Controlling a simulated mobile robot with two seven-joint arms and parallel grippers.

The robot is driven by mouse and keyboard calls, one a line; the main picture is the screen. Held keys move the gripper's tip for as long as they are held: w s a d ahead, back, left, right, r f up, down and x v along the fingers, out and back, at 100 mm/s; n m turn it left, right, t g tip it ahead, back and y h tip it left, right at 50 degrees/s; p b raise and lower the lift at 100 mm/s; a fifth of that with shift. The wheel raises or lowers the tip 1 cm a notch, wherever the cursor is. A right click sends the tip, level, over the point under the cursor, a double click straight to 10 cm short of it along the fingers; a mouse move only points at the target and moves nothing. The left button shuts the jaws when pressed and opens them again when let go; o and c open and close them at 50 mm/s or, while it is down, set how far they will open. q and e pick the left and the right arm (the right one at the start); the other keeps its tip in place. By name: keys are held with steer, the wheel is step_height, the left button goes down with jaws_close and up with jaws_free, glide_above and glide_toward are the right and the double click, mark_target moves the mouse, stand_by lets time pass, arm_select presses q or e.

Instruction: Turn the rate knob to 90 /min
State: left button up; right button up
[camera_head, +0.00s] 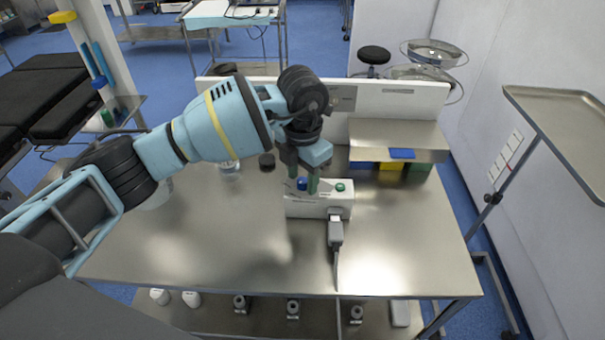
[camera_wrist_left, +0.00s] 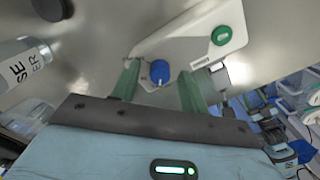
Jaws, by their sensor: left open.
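The device with the knobs is a small white box (camera_head: 318,209) on the steel table. It carries a blue knob (camera_head: 302,184) and a green knob (camera_head: 341,187). In the left wrist view the blue knob (camera_wrist_left: 160,72) lies between the two green fingers, and the green knob (camera_wrist_left: 221,35) is off to the upper right. My left gripper (camera_head: 302,186) is open above the box, its fingers on either side of the blue knob with gaps showing. The scale and any rate label are too small to read. My right gripper is not in view.
A grey connector with a cable (camera_head: 336,232) hangs from the box's front. A steel shelf (camera_head: 398,135) with blue, yellow and green bins stands behind right. A clear jar (camera_head: 229,168) stands left of the box. The table's front (camera_head: 220,262) is clear.

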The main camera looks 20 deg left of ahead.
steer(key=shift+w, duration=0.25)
arm_select(q)
steer(key=shift+c, duration=1.2)
jaws_close()
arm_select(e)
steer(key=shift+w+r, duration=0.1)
